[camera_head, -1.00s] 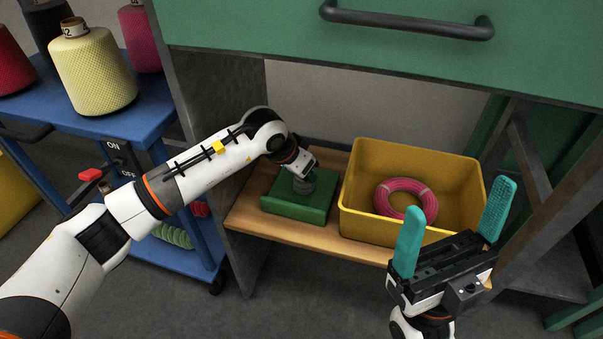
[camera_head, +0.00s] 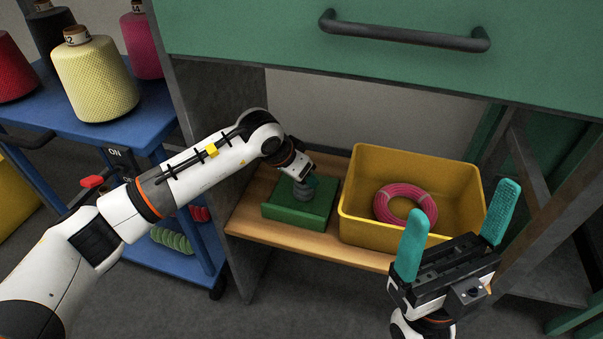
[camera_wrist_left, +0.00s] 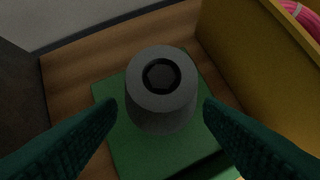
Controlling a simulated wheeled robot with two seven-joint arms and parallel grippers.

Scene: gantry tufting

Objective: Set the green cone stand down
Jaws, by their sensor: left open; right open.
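The green cone stand (camera_head: 290,211) is a green block with a grey post on top, resting on the wooden shelf beside the yellow bin. In the left wrist view the stand's green base (camera_wrist_left: 150,151) lies flat on the wood, with its grey post (camera_wrist_left: 161,92) upright and a dark hole in its top. My left gripper (camera_wrist_left: 160,118) is open, with a teal finger on each side of the post and visible gaps between. In the head view my left gripper (camera_head: 307,181) is just over the stand. My right gripper (camera_head: 453,235) is open and empty, in front of the bin.
The yellow bin (camera_head: 362,212) holds a pink hose coil (camera_head: 408,202) and stands right of the stand on the wooden shelf (camera_head: 258,228). A green drawer front (camera_head: 400,70) hangs above. A blue cart (camera_head: 150,122) with yarn cones is at left.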

